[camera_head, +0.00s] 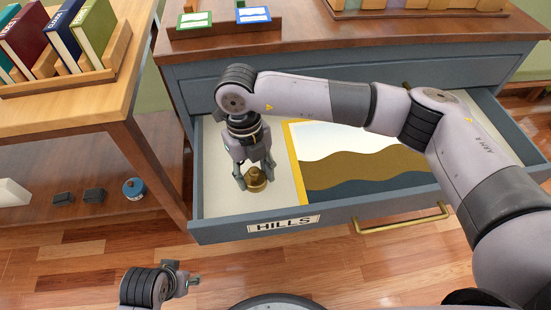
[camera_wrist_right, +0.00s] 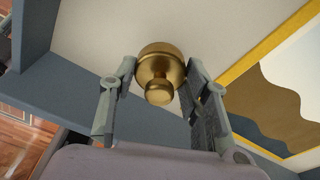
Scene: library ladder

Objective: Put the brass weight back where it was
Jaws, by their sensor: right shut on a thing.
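The brass weight (camera_head: 256,180) is a small round golden piece with a knob, inside the open drawer (camera_head: 232,229) labelled HILLS. It also shows in the right wrist view (camera_wrist_right: 160,68), upright with its knob toward the camera. My right gripper (camera_head: 254,184) reaches down into the drawer's left part and is shut on the weight, one finger on each side. I cannot tell whether the weight touches the drawer floor. My left gripper (camera_head: 192,282) is low at the front left, outside the drawer; its fingers are too small to read.
A picture of hills with a yellow edge (camera_head: 292,165) lies in the drawer, right of the weight. A wooden table (camera_head: 75,95) with a book rack stands at the left. Below it are a blue round tin (camera_head: 134,188) and dark blocks (camera_head: 94,195). Card stands (camera_head: 225,25) sit on the cabinet top.

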